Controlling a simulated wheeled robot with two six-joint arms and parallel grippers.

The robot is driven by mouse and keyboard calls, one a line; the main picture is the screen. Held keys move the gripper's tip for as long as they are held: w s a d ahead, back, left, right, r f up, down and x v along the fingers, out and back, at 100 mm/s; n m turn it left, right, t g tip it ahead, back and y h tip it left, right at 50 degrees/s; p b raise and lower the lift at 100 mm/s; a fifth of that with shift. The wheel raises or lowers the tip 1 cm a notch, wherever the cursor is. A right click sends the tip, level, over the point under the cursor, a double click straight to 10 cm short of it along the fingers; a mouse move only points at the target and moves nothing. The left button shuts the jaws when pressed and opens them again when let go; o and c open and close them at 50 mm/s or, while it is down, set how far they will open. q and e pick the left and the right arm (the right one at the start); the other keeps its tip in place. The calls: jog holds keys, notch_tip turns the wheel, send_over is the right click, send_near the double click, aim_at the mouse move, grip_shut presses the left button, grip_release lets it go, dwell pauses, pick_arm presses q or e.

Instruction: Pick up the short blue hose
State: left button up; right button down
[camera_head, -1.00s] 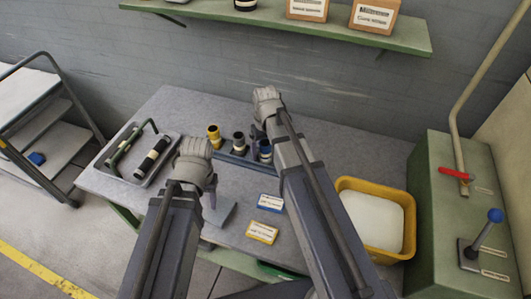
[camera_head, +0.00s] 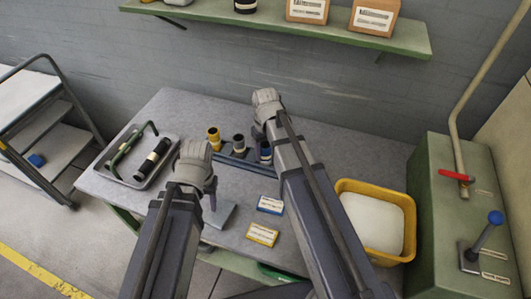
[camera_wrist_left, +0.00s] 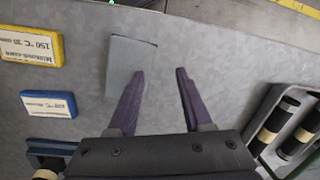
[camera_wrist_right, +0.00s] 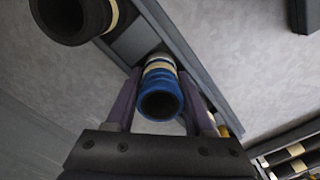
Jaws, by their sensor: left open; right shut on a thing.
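The short blue hose (camera_wrist_right: 160,92) is between the fingers of my right gripper (camera_wrist_right: 160,112), which is shut on it. It is a blue tube with a pale band and an open end, and it is at the grey rack (camera_wrist_right: 130,35). Whether it is clear of the rack I cannot tell. In the head view the blue hose (camera_head: 265,151) shows partly beside my right arm. My left gripper (camera_wrist_left: 158,85) is open and empty above the table, near a flat grey plate (camera_wrist_left: 130,65). In the head view the left fingers are mostly hidden behind the wrist.
A tray (camera_head: 110,172) with a black hose lies left. Blue (camera_head: 270,205) and yellow (camera_head: 262,234) cards lie in front. A yellow bin (camera_head: 408,212) is right.

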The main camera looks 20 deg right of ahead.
pick_arm(q)
jog(key=shift+r, duration=0.15)
pick_arm(e)
jog(key=shift+r, duration=0.2)
pick_arm(q)
notch_tip(320, 180, up, 8)
jog(key=p, duration=0.8)
pick_arm(e)
notch_tip(320, 180, up, 8)
jog(key=shift+f, duration=0.15)
